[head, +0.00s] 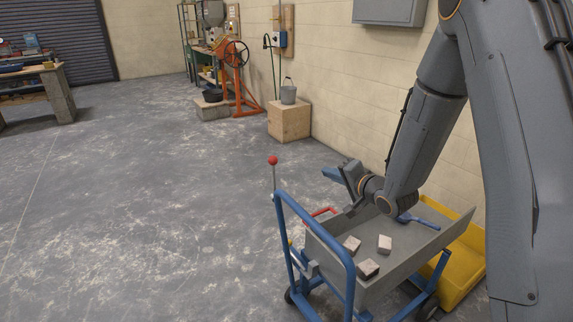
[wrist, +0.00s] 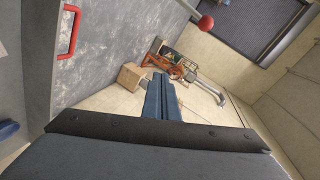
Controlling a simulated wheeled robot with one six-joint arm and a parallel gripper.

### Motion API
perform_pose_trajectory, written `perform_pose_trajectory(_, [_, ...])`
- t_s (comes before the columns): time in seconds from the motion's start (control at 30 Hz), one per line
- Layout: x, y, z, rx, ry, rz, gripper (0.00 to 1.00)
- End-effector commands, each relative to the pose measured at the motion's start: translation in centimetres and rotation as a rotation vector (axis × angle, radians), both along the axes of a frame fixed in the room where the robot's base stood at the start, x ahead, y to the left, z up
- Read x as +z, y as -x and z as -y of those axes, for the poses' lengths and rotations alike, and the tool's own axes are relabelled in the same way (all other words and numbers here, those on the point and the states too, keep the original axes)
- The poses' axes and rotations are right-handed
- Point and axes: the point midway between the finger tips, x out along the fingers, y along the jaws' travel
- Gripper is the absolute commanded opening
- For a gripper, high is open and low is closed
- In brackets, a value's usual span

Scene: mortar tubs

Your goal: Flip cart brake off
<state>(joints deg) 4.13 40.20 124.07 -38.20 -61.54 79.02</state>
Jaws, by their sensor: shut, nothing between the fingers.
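The cart has a blue frame (head: 318,226) and a grey tray (head: 400,262). A thin upright lever with a red ball knob (head: 272,160) rises at the cart's far left corner. In the wrist view the red knob (wrist: 206,22) shows at the top, right of my fingers. My gripper (head: 329,173) is above the tray's far edge, to the right of the knob and apart from it. Its blue fingers (wrist: 160,95) are together and hold nothing. A red handle (head: 320,212) shows beside the tray, and in the wrist view (wrist: 70,32) at upper left.
Several small blocks (head: 368,268) and a blue-handled tool (head: 420,222) lie in the tray. A yellow tub (head: 462,268) stands right of the cart by the wall. A wooden box (head: 290,122) with a bucket (head: 288,94) stands behind. The floor on the left is clear.

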Motion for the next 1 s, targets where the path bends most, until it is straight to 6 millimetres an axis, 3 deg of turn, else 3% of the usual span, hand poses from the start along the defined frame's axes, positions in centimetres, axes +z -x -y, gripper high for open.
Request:
perform_pose_trajectory(0.1, [0.0, -0.2, -2.0, 0.061, -0.206, 0.029, 0.0])
perform_pose_trajectory(0.3, [0.7, 0.2, -3.4, 0.125, -0.385, 0.041, 0.0])
perform_pose_trajectory(0.57, [1.0, -1.8, -5.5, 0.135, -0.404, 0.043, 0.0])
perform_pose_trajectory(0.93, [0.9, -7.3, -10.1, 0.134, -0.402, 0.043, 0.0])
perform_pose_trajectory(1.0, [0.8, -6.8, -11.1, 0.133, -0.402, 0.039, 0.0])
